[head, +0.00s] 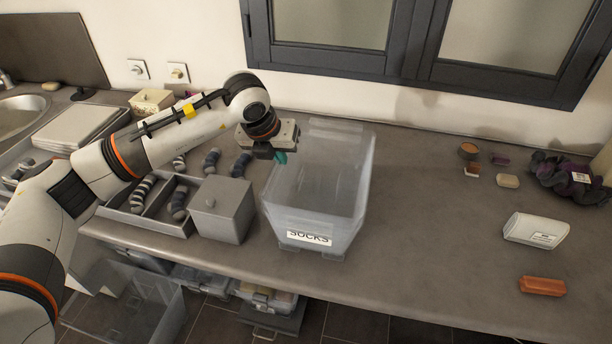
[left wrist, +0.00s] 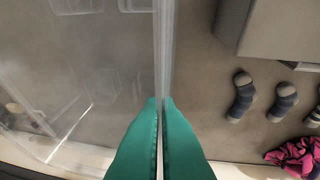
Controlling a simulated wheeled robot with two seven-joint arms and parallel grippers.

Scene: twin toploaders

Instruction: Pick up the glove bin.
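A clear plastic bin (head: 318,190) with a label reading "SOCKS" stands at the middle of the counter; it looks empty. I see no label naming gloves on any bin. My left gripper (head: 280,156) is at this bin's left wall, near the back. In the left wrist view, the green fingertips (left wrist: 161,103) lie close on both sides of the thin clear wall of the bin (left wrist: 95,60), pinching it. Whether the bin's base is lifted off the counter is unclear. My right gripper is not in view.
Left of the bin are a grey box (head: 222,210) and a divided tray (head: 150,215) with several striped socks. Several clear bins (head: 265,298) sit below the counter. A white case (head: 535,230), a brown block (head: 542,286) and a dark bundle (head: 570,182) lie at right.

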